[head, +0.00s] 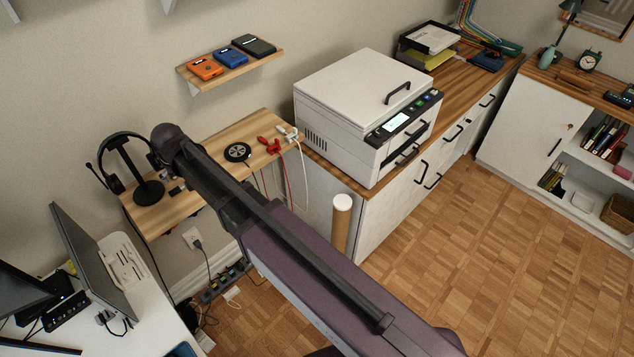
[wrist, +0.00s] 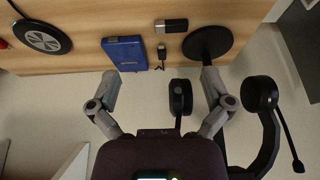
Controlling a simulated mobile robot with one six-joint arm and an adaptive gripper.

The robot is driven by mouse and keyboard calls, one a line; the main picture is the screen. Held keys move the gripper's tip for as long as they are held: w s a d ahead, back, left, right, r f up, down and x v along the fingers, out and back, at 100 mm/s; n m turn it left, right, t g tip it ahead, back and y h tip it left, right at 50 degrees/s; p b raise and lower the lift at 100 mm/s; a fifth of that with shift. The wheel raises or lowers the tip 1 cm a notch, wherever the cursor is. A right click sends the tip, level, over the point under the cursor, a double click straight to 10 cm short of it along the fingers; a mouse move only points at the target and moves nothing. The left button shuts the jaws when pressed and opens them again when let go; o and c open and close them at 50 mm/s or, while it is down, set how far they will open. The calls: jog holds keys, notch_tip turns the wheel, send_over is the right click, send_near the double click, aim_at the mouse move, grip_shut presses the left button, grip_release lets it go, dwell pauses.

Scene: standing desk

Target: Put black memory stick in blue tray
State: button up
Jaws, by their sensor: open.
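A black stick with a grey end (wrist: 171,25), which looks like the memory stick, lies on the wooden shelf in the wrist view. A smaller dark piece with a short cord (wrist: 161,50) lies just below it. My gripper (wrist: 160,82) is open and empty, its fingers spread below the shelf edge in the picture, apart from the stick. In the head view my arm covers much of this shelf (head: 195,205). A blue tray-like thing (head: 487,61) sits on the far wooden counter. Another blue edge (head: 183,350) shows on the white desk, mostly cut off.
In the wrist view a blue flat case (wrist: 125,53), a black disc (wrist: 42,36) and a round stand base (wrist: 208,45) flank the stick. Headphones (wrist: 262,94) hang close beside the right finger. A printer (head: 365,110) stands right of the shelf. The parquet floor (head: 480,260) is clear.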

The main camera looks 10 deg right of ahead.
jog(key=s+d+m+g+h, duration=0.1)
jog(key=s+d+m, duration=0.2)
jog(key=d, duration=1.9)
jog(key=s+d+m+g, duration=0.1)
jog(key=s+d, duration=0.4)
jog(key=d, duration=0.4)
jog(key=s+d+f+m+g+h, duration=0.1)
jog(key=s+d+m, duration=0.1)
jog(key=s+d, duration=0.4)
jog(key=d, duration=0.3)
jog(key=shift+d+g, duration=0.3)
jog(key=shift+d, duration=0.05)
jog(key=shift+w+a+f, duration=0.1)
jog(key=shift+w, duration=0.05)
